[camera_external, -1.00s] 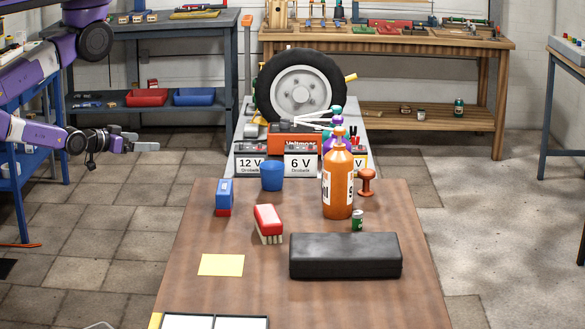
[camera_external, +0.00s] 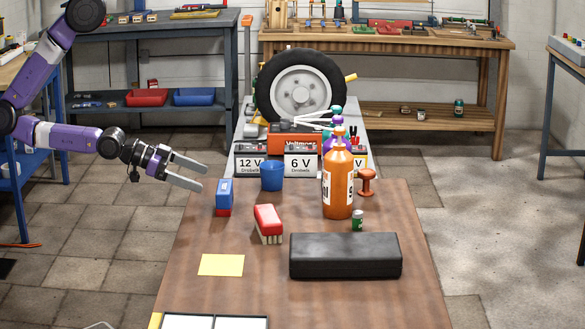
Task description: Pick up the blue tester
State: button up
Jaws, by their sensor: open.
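A blue tester (camera_external: 224,194) with a red lower part stands upright on the brown table (camera_external: 200,236), near its far left edge. My gripper (camera_external: 205,177) is open and empty. In the picture its two fingers point right toward the tester, with their tips a little left of it and about level with its top. The fingers look apart from the tester. I cannot tell the exact distance in depth.
A red brush (camera_external: 268,222) lies right of the tester. A blue cup (camera_external: 271,176) and 12 V battery (camera_external: 249,161) are behind it. An orange bottle (camera_external: 338,184), black case (camera_external: 346,256) and yellow note (camera_external: 221,265) are also on the table.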

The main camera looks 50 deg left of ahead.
aim_at(236, 209)
jog(key=p+x, duration=0.2)
jog(key=x, duration=0.9)
jog(key=shift+w+d+f, duration=0.1)
jog(key=shift+w+d, duration=0.05)
jog(key=shift+w, duration=0.05)
jog(key=c, duration=1.2)
